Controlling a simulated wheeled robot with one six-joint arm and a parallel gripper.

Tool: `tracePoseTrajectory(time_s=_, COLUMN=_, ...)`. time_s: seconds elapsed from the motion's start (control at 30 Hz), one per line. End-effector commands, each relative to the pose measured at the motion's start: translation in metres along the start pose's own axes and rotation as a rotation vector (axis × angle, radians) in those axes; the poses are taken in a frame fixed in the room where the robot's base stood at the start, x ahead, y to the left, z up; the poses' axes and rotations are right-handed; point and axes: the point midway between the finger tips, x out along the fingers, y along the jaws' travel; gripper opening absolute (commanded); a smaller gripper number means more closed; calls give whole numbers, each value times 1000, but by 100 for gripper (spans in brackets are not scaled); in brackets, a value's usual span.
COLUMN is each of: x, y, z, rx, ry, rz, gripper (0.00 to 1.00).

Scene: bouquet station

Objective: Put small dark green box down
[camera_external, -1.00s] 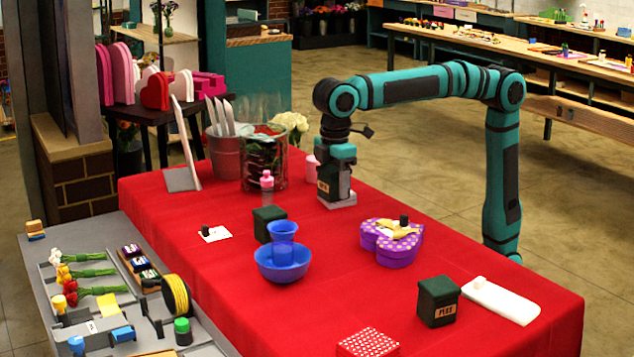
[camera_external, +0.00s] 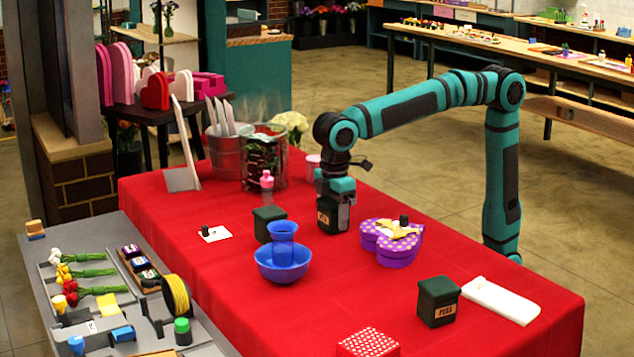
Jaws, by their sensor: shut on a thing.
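My gripper (camera_external: 341,198) points down over the red-covered table (camera_external: 215,265), in its back middle part. It is shut on a small dark green box (camera_external: 328,214) with a tan label. The box is upright and low, at or just above the cloth; I cannot tell if it touches. Part of the box is hidden behind the jaws. A second dark green box (camera_external: 268,222) stands to the left, behind the blue bowl. A third dark green box (camera_external: 438,302) with a tan label stands at the front right.
A purple heart box (camera_external: 392,246) with a gold bow stands just right of my gripper. A blue bowl (camera_external: 284,268) holding a blue vase (camera_external: 283,236) is to the front left. A pink bottle (camera_external: 267,187) and glass vase (camera_external: 265,160) stand behind.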

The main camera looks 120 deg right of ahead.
Motion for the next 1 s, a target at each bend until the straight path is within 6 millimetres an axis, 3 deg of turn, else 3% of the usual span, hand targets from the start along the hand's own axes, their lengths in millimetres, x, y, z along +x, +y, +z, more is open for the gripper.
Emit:
tracePoseTrajectory(time_s=0.1, x=3, y=0, z=0, rx=0, ry=0, rz=0, gripper=33)
tracePoseTrajectory(time_s=0.13, x=3, y=0, z=0, rx=0, ry=0, rz=0, gripper=61)
tracePoseTrajectory(time_s=0.23, x=3, y=0, z=0, rx=0, ry=0, rz=0, gripper=79)
tracePoseTrajectory(time_s=0.67, x=-7, y=0, z=0, rx=0, ry=1, rz=0, gripper=79)
tracePoseTrajectory(time_s=1.0, x=-68, y=0, z=-1, rx=0, ry=2, rz=1, gripper=79)
